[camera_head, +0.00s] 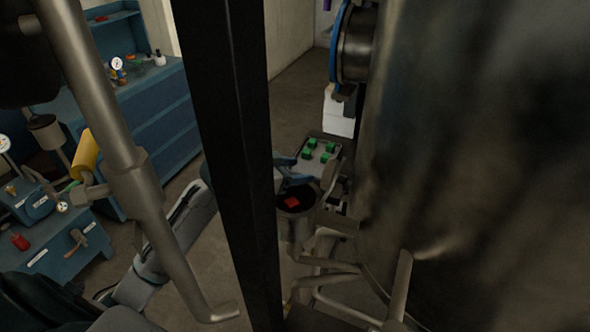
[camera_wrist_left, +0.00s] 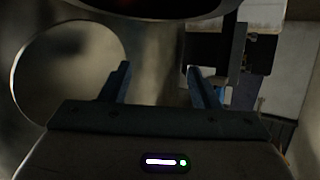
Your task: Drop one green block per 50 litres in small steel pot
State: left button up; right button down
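A small steel pot (camera_head: 297,228) stands beside the big tank, below the middle of the head view. A red block (camera_head: 291,203) shows inside its dark mouth. Several green blocks (camera_head: 309,143) sit on a grey tray (camera_head: 333,158) just behind the pot. My left gripper (camera_head: 292,174) is at the pot's far rim, between pot and tray; a black post partly hides my arm. In the left wrist view its two fingers (camera_wrist_left: 159,80) are apart with nothing between them. A dark round edge at the top of that view may be the pot. My right gripper is not seen.
A large steel tank (camera_head: 480,150) fills the right side, with pipes (camera_head: 325,268) below the pot. A black post (camera_head: 232,130) and a grey pipe (camera_head: 110,120) stand in front. Blue cabinets (camera_head: 155,110) are at the left. Open floor lies behind the tray.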

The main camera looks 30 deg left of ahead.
pick_arm(q)
jog(key=shift+b+v, duration=1.3)
jog(key=shift+v, duration=4.1)
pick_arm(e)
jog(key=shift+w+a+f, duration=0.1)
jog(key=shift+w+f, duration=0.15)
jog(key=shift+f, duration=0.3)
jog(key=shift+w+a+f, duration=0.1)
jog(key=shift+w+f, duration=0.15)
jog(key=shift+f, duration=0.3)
